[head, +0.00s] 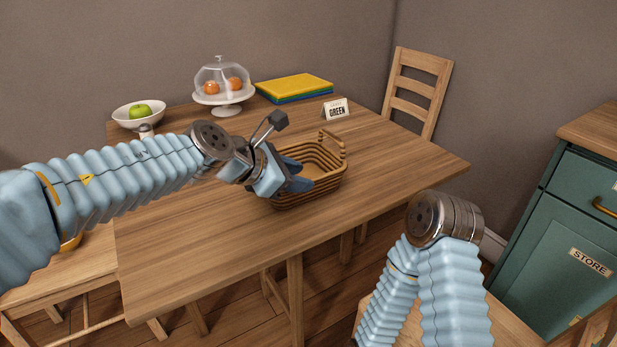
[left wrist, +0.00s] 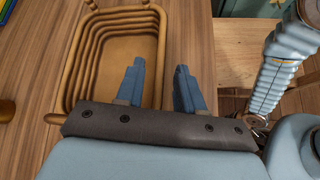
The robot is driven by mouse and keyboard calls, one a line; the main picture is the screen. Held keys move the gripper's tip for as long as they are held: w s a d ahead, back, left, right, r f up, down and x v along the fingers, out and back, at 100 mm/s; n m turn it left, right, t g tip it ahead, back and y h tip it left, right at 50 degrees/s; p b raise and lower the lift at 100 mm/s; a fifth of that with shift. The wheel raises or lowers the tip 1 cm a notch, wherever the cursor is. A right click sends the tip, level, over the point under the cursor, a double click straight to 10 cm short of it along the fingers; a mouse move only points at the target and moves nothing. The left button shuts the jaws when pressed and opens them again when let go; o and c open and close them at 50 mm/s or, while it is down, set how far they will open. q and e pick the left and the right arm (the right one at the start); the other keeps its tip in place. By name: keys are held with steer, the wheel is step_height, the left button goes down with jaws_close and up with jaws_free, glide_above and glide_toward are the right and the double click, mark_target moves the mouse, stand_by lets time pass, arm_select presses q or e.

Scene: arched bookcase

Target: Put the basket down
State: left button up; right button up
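The brown wicker basket (head: 318,187) is upright on the wooden table (head: 215,245), near its front edge, and looks empty. A raised handle stands at its far right side. My left gripper (head: 292,176) is at the basket's left part in the head view and hides some of its rim. In the left wrist view the basket (left wrist: 72,60) shows from above. The fingers of my left gripper (left wrist: 160,88) are well apart, one over the basket's inside and one outside, with the basket's side between them. My right arm is bent at the lower right, its gripper out of sight.
A white bowl with a green apple (head: 140,111), a domed cake stand (head: 224,98), yellow and blue books (head: 293,87) and a "GREEN" card (head: 336,109) stand along the back. A chair (head: 417,85) and a teal cabinet (head: 570,220) are right. The table's front left is clear.

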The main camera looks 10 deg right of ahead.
arm_select(q)
steer(key=v, duration=0.7)
steer(key=shift+p, duration=0.3)
